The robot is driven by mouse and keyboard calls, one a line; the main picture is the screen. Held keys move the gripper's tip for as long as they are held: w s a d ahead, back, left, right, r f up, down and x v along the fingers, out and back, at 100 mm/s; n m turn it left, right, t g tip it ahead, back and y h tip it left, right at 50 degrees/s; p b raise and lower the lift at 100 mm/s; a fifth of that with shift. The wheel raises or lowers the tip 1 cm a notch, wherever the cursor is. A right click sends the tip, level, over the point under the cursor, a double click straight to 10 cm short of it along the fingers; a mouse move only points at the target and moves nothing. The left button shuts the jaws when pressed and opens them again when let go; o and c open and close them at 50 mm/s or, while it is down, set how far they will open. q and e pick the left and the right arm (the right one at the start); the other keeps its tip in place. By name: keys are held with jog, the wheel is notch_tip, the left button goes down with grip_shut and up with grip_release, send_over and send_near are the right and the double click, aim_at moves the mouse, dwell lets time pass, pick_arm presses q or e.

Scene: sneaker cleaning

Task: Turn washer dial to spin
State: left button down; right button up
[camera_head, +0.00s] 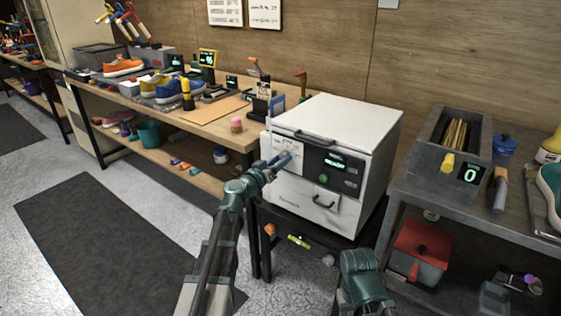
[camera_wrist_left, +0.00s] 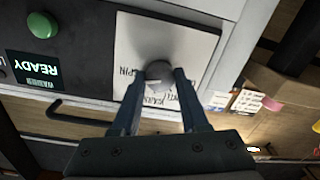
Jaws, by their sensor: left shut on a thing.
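The white washer (camera_head: 335,140) stands in the middle of the head view, with a dark front panel, a green button (camera_head: 323,178) and a lit display. In the left wrist view the display (camera_wrist_left: 35,68) reads READY, upside down. The grey round dial (camera_wrist_left: 159,71) sits on a white label plate (camera_wrist_left: 190,42) with partly covered lettering, SPIN among it. My left gripper (camera_head: 283,160) is at the washer's front left; in the wrist view its fingers (camera_wrist_left: 157,92) are shut on the dial, one on each side. My right arm shows at the bottom; its fingertips are not clear.
A wooden workbench (camera_head: 225,130) with sneakers and tools stands left of the washer. A grey bench (camera_head: 490,215) with a grey bin (camera_head: 417,150) stands to the right. A red box (camera_head: 418,252) sits on its lower shelf. A dark mat (camera_head: 95,240) lies on open floor at left.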

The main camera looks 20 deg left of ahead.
pick_arm(q)
jog(key=shift+s+d+f+m, duration=0.1)
jog(key=shift+m, duration=0.6)
jog(key=shift+c, duration=2.1)
grip_release()
jog(key=v, duration=1.3)
jog(key=shift+s+a, duration=0.2)
jog(key=shift+s, duration=0.15)
